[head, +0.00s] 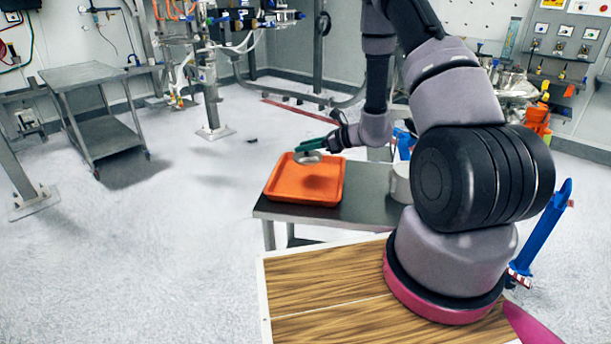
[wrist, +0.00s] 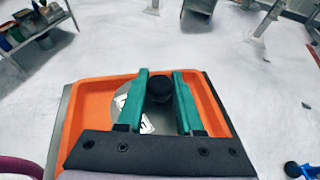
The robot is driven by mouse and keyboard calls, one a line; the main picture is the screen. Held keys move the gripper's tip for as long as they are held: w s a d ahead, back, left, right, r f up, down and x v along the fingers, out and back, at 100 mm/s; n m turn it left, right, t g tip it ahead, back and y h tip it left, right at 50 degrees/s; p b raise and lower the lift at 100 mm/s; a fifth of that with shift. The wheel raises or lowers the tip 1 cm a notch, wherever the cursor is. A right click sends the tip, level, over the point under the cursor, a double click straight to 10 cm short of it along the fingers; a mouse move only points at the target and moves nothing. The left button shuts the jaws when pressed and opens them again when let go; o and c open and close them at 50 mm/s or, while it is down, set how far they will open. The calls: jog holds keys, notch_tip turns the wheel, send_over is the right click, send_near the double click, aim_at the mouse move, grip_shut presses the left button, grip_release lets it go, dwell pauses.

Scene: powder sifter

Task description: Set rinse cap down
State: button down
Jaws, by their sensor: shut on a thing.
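The rinse cap (head: 308,157) is a round grey metal disc in the head view. In the wrist view its black knob (wrist: 160,89) sits between my two green fingers. Part of its pale disc (wrist: 121,103) shows to the left of the fingers, and the rest is hidden under them. My gripper (head: 313,144) is shut on the knob and holds the cap over the orange tray (head: 296,199). A dark shadow lies on the tray floor below, and the cap looks apart from it. The tray's rim also shows in the wrist view (wrist: 72,112).
The tray lies on a grey metal table (head: 363,207), with a white container (head: 401,184) to its right. A wheeled metal cart (head: 88,76) stands at the left. The floor between is mostly clear. A blue upright object (head: 544,228) is at the right.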

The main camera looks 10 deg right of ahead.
notch_tip(320, 180, down, 8)
jog(key=shift+d+f, duration=0.1)
dwell(0.4)
jog(key=c, duration=0.6)
grip_release()
jog(key=shift+o, duration=0.2)
